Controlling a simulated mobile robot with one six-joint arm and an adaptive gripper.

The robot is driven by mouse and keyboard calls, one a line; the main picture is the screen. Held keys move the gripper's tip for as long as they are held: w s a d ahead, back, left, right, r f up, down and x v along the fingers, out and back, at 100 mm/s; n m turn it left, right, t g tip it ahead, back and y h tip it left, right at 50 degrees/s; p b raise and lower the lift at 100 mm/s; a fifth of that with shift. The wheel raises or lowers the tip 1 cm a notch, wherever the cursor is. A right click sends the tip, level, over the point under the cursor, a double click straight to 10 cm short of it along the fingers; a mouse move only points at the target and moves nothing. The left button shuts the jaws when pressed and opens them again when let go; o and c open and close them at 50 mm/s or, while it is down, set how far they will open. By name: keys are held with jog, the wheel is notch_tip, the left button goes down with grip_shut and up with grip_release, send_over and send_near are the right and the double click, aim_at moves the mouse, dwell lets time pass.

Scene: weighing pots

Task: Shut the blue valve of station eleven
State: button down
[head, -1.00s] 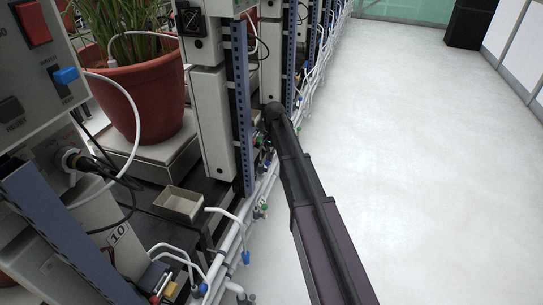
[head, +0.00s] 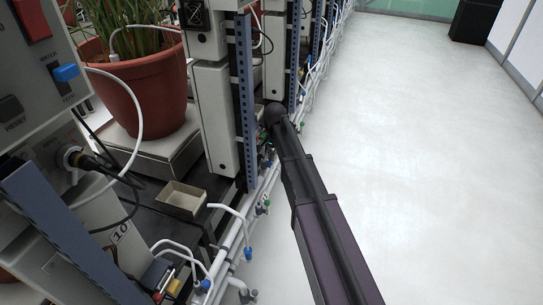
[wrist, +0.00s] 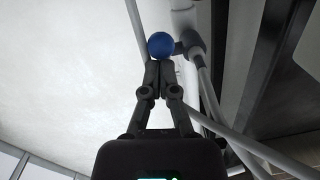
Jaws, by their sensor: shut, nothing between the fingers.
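In the wrist view a round blue valve knob (wrist: 160,44) sits right at the tips of my gripper (wrist: 157,68). The fingers are together with nothing between them. The tips appear to touch or nearly touch the knob. A dark fitting joins the knob's side to a pale pipe. No station number shows in the wrist view. In the head view my arm reaches toward the pipes by the rack, and my gripper is hidden there.
White pipes (head: 233,238) run along the rack's edge, with a green valve (head: 267,204) on them. A potted plant (head: 145,90) and a small beige tray (head: 181,199) stand on the left.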

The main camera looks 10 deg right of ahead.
jog(key=shift+w, duration=0.15)
jog(key=shift+w+d+f, duration=0.15)
jog(key=shift+w+d, duration=0.15)
jog(key=shift+w, duration=0.25)
jog(key=c, duration=0.9)
grip_release()
jog(key=shift+d, duration=0.1)
jog(key=o, duration=0.4)
jog(key=shift+d+f, duration=0.1)
jog(key=shift+d, duration=0.15)
jog(key=shift+c, duration=0.2)
jog(key=shift+o, duration=0.3)
jog(key=d+f+m+y+b, duration=0.1)
jog(key=d+m+y+b, duration=0.2)
jog(key=d, duration=0.6)
jog(key=shift+s+m+g+y, duration=0.3)
jog(key=shift+m+y, duration=0.1)
jog(key=shift+s+d+r, duration=0.1)
jog(key=shift+d, duration=0.35)
